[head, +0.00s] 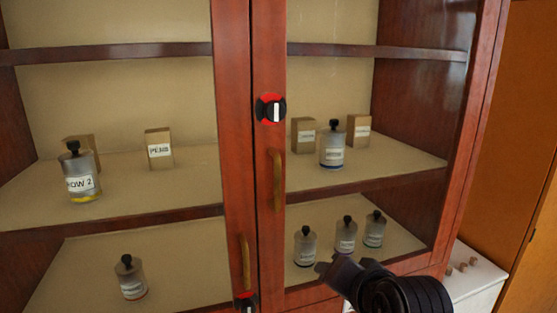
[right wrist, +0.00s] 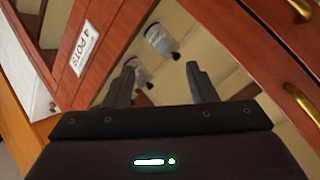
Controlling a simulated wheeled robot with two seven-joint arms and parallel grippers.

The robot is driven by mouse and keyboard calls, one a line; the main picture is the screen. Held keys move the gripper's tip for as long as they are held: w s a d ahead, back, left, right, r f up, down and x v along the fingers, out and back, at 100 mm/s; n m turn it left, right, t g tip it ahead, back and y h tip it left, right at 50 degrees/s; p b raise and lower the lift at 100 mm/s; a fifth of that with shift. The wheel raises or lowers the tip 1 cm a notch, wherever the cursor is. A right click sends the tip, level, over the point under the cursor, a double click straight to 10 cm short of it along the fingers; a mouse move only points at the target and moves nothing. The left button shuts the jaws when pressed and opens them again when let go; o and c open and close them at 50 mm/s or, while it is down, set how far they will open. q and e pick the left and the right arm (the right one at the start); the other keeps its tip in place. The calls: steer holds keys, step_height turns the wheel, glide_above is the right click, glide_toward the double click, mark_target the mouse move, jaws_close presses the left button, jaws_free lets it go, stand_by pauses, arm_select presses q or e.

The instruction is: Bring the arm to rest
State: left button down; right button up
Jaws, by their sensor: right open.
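My right gripper (head: 337,270) is at the lower right of the head view, in front of the cabinet's lower right part. In the right wrist view its two dark fingers (right wrist: 160,72) stand apart with nothing between them that they hold. Bottles show beyond the fingers, apart from them. My left gripper is not in view.
A red-brown glazed cabinet (head: 232,150) fills the head view, its doors seemingly shut. Bottles (head: 332,148) and boxes (head: 159,148) stand inside. A white surface (head: 475,278) lies at right.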

steer(key=s+d+f+n+g+h, duration=0.1)
steer(key=s+d+f+n+g, duration=0.35)
steer(key=s+f, duration=0.6)
steer(key=s+d+f+n+g+h, duration=0.25)
steer(key=s+d+f+n, duration=0.35)
steer(key=f, duration=0.8)
steer(key=s+a+f+m+g, duration=0.1)
steer(key=s+f, duration=0.1)
steer(key=f, duration=1.4)
steer(key=s+f+m+g, duration=0.1)
steer(key=s+f, duration=0.1)
steer(key=f, duration=1.4)
steer(key=s+d+f+b, duration=0.1)
steer(key=s+d+f, duration=0.2)
steer(key=s+f, duration=1.4)
steer(key=shift+s+f+g+y, duration=0.2)
steer(key=shift+s+g+y, duration=0.2)
steer(key=shift+s, duration=0.35)
steer(key=shift+d, duration=0.1)
